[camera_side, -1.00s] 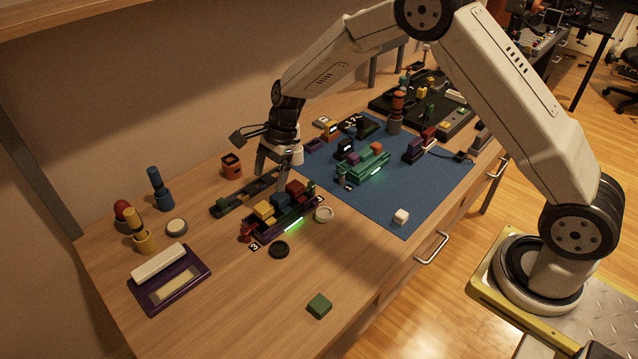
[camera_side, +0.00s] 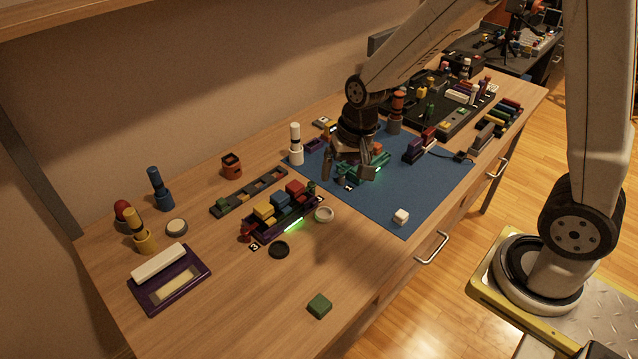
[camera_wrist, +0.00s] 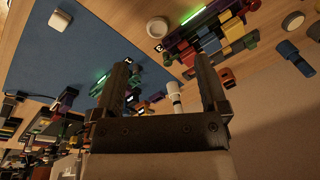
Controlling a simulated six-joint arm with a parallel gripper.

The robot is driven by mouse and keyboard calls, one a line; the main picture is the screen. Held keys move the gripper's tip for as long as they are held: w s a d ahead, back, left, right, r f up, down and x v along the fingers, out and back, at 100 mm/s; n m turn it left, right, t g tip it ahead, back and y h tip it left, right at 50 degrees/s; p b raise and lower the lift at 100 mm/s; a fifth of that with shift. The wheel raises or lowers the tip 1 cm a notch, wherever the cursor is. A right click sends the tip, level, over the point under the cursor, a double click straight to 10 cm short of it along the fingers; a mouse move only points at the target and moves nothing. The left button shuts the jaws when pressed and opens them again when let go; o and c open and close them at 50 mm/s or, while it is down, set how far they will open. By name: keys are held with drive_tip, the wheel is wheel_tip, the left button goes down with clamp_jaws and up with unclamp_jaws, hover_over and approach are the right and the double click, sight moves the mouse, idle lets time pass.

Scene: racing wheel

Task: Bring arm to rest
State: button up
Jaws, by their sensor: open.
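My gripper (camera_side: 348,174) hangs above the blue mat (camera_side: 405,195), with its two fingers spread and nothing between them. It is in front of a teal-green rack with a lit green strip (camera_side: 377,168), partly hiding it. In the wrist view both fingers of my gripper (camera_wrist: 163,68) stand wide apart. A purple rack (camera_side: 270,229) holding yellow, blue and red blocks stands on the wooden table left of my gripper, its green strip lit; this purple rack (camera_wrist: 180,48) also shows in the wrist view.
A white peg (camera_side: 295,150) stands upright left of my gripper. A white cube (camera_side: 401,216) lies on the mat. A black tray (camera_side: 455,110) with several parts stands at the back right. A green block (camera_side: 319,306) lies near the front edge, with bare wood around it.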

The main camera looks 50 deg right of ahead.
drive_tip(key=s+d+n+t+h, duration=0.1)
drive_tip(key=s+d+n, duration=0.1)
drive_tip(key=s+n, duration=0.4)
drive_tip(key=s, duration=0.3)
drive_tip(key=shift+r, duration=0.25)
idle(0.5)
